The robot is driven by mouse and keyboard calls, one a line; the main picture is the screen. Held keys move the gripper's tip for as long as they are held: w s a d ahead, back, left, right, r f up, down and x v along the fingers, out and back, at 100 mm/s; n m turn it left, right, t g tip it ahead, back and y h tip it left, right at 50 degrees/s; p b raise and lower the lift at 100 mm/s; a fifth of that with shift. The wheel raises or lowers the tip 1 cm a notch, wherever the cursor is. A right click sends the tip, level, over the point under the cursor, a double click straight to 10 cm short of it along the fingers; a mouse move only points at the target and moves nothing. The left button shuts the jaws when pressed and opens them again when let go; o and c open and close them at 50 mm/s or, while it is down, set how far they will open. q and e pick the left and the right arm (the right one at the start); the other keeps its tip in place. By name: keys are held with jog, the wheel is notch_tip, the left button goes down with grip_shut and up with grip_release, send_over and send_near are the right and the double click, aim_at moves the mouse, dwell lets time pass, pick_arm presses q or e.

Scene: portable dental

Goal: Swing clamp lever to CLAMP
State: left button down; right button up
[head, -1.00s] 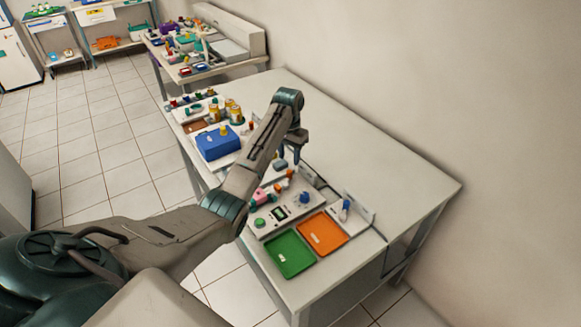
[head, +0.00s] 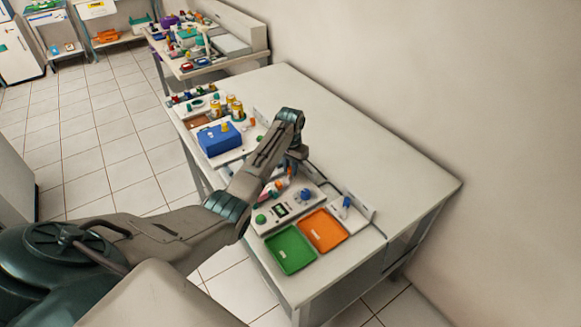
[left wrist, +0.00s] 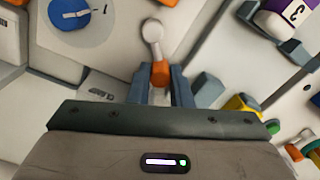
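The clamp lever (left wrist: 160,73) shows in the left wrist view as an orange piece with a pale arm and a round white end beyond it. The word CLAMP (left wrist: 100,93) is printed on the panel to its left. My left gripper (left wrist: 160,82) has its two blue-grey fingers on either side of the orange piece, which fills the gap between them. In the head view my left gripper (head: 293,166) is low over the bench behind the white control panel (head: 283,212); its fingertips and the lever are largely hidden there. My right gripper is not in view.
A green tray (head: 291,251) and an orange tray (head: 322,231) lie in front of the gripper. A blue box (head: 219,139) and several bottles stand farther along the bench. A blue dial (left wrist: 70,13) is close by in the wrist view. The bench's right side is clear.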

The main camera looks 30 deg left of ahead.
pick_arm(q)
jog(key=shift+d+r+m+p, duration=0.15)
jog(key=shift+m+p, duration=0.2)
jog(key=shift+m, duration=0.05)
jog(key=m+p, duration=0.1)
jog(key=d+m+p, duration=0.1)
jog(key=m, duration=0.1)
jog(key=m+p, duration=0.1)
jog(key=shift+d+r+m, duration=0.1)
jog(key=shift+d+m, duration=0.2)
jog(key=shift+d, duration=0.05)
jog(key=m+p, duration=0.1)
jog(key=d+m+p, duration=0.1)
jog(key=m, duration=0.1)
jog(key=m+p, duration=0.1)
jog(key=shift+s+d+m, duration=0.25)
jog(key=shift+s+m, duration=0.05)
jog(key=shift+s+d+m+p, duration=0.25)
jog(key=shift+m+p, duration=0.2)
jog(key=shift+m, duration=0.5)
jog(key=shift+s+d+m+p, duration=0.2)
jog(key=shift+m+p, duration=0.25)
jog(key=shift+m, duration=0.5)
jog(key=shift+f, duration=0.2)
jog(key=c, duration=1.3)
grip_release()
